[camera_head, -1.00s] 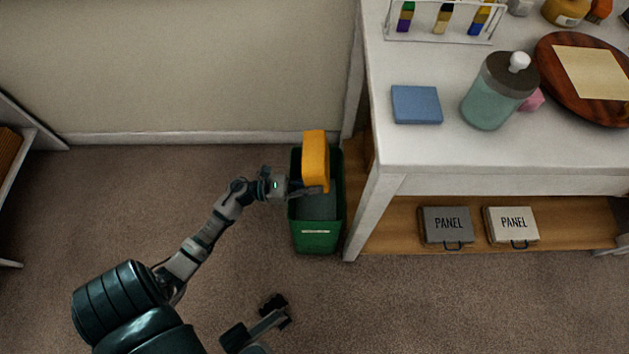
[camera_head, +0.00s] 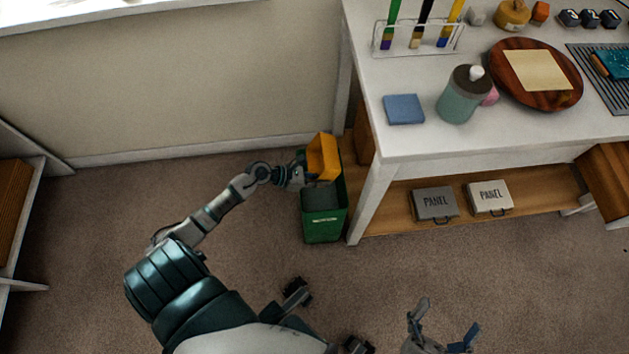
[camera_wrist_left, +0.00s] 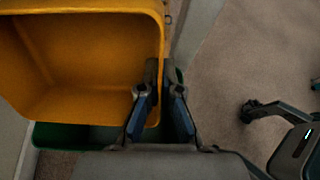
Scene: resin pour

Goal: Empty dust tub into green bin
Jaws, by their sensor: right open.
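The orange-yellow dust tub (camera_head: 324,155) is tilted over the green bin (camera_head: 323,228). My left gripper (camera_head: 304,175) is shut on the tub's wall near its rim. In the left wrist view, the gripper's fingers (camera_wrist_left: 160,100) pinch the tub (camera_wrist_left: 85,60), whose inside shows smooth with no dust visible. Part of the green bin (camera_wrist_left: 85,137) shows below the tub there. A grey surface shows inside the bin in the head view; I cannot tell what it is. My right gripper (camera_head: 447,321) is open and empty at the lower edge.
The white workbench (camera_head: 440,148) stands right of the bin, its leg close beside it. A bottle (camera_head: 461,98), blue block (camera_head: 404,109) and round wooden board (camera_head: 562,92) are on top. Two panel cases (camera_head: 435,204) sit on the lower shelf.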

